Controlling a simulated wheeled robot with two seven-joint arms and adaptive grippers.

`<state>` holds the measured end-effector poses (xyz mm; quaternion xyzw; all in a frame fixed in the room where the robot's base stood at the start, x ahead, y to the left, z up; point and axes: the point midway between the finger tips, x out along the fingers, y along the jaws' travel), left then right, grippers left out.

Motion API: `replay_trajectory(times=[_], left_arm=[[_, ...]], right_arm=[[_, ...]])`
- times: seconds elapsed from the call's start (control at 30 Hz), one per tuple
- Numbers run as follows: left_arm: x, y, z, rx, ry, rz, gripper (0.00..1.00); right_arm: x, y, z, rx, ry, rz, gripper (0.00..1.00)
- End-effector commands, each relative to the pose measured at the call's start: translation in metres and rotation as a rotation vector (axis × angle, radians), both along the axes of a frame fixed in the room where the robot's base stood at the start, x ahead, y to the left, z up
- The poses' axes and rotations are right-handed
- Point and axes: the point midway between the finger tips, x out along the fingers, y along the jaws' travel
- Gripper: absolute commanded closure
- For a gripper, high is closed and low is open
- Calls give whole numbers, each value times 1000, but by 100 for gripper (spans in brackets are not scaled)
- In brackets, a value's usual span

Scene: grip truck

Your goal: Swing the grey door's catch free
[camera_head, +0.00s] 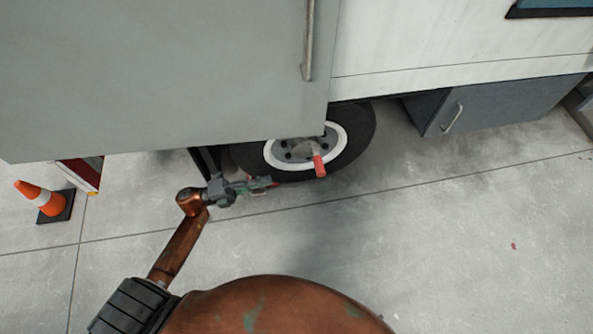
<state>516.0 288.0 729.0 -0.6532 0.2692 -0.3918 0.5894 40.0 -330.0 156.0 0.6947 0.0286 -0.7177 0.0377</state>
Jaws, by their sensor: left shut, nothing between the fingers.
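The grey door (160,75) fills the upper left of the head view. A vertical metal bar (308,40) runs down near its right edge. A small lever with a red grip (319,165) shows just below the door's lower right corner, in front of the wheel; it looks like the catch, tilted slightly. My left gripper (268,183) is shut and empty, below the door's lower edge and to the left of the red grip, apart from it. How the lever joins the door is too small to tell. My right gripper is not in view.
The truck's wheel (358,140) stands behind the lever. A white side panel (430,40) and a grey box with a handle (500,103) are to the right. An orange cone (40,197) stands at the far left. The concrete floor (430,240) is clear at the right.

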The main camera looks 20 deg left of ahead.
Motion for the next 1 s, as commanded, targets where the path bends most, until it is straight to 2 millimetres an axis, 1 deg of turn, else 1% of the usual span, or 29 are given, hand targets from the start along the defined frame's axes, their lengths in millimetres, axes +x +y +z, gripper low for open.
replay_trajectory(times=[0.17, 0.5, 0.7, 0.83, 1.0], left_arm=[[11, -16, 4, -2, -2, -1, 100], [49, -72, 17, -2, -2, -1, 100], [67, -99, 23, -4, 0, 1, 100], [73, -108, 25, -3, 1, 0, 100], [76, -113, 27, -1, 1, 1, 100]], right_arm=[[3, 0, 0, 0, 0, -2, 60], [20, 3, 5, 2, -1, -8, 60], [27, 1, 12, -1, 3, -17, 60], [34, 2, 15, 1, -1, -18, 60], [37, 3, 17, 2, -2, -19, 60]])
